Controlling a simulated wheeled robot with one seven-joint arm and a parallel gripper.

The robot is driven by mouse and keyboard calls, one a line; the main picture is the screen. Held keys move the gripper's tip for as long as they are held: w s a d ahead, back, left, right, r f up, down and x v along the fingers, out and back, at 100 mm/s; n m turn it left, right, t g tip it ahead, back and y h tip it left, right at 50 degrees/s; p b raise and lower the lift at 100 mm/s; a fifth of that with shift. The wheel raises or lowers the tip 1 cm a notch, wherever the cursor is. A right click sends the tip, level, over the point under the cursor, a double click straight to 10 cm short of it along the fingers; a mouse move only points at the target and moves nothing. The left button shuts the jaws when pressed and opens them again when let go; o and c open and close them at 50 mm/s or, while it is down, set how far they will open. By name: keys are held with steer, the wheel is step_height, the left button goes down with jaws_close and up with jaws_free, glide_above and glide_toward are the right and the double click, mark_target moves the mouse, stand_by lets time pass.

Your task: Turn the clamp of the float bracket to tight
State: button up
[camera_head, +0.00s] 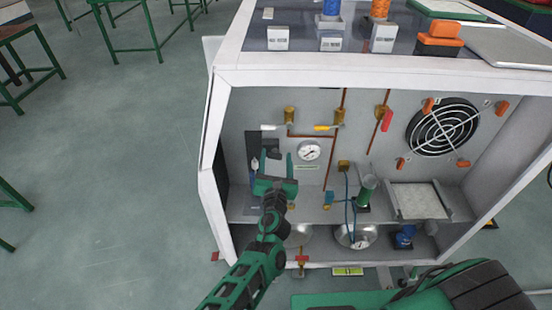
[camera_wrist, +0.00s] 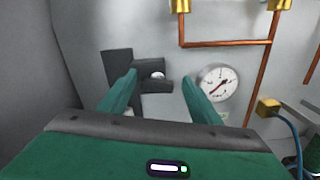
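The float bracket (camera_wrist: 117,67) is a dark plate on the cabinet's back wall with a black arm reaching right. In the head view the bracket (camera_head: 253,146) is at the left of the cabinet, partly hidden by my gripper (camera_head: 276,172). In the wrist view my gripper (camera_wrist: 158,80) is open, its green fingers appearing on either side of the clamp. I see no contact, and I cannot tell the clamp's turn position or the remaining distance.
A pressure gauge (camera_wrist: 217,83) is right of the fingers, with copper pipes (camera_wrist: 226,44) above it. White and yellow valve handles, a green cylinder (camera_head: 367,190) and a fan (camera_head: 442,127) are further right. The cabinet's left wall (camera_wrist: 35,70) is close by.

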steer(key=shift+a, duration=0.15)
steer(key=c, duration=1)
steer(key=shift+c, duration=0.2)
steer(key=shift+m, duration=0.3)
steer(key=m, duration=0.3)
steer(key=shift+f+m, duration=0.1)
steer(key=shift+m, duration=0.2)
steer(key=m, duration=0.3)
steer(key=shift+d+m, duration=0.2)
steer(key=shift+m, duration=0.1)
steer(key=m, duration=0.4)
steer(key=shift+f, duration=0.2)
steer(key=shift+s+d+f+m, duration=0.1)
steer(key=shift+m, duration=1.7)
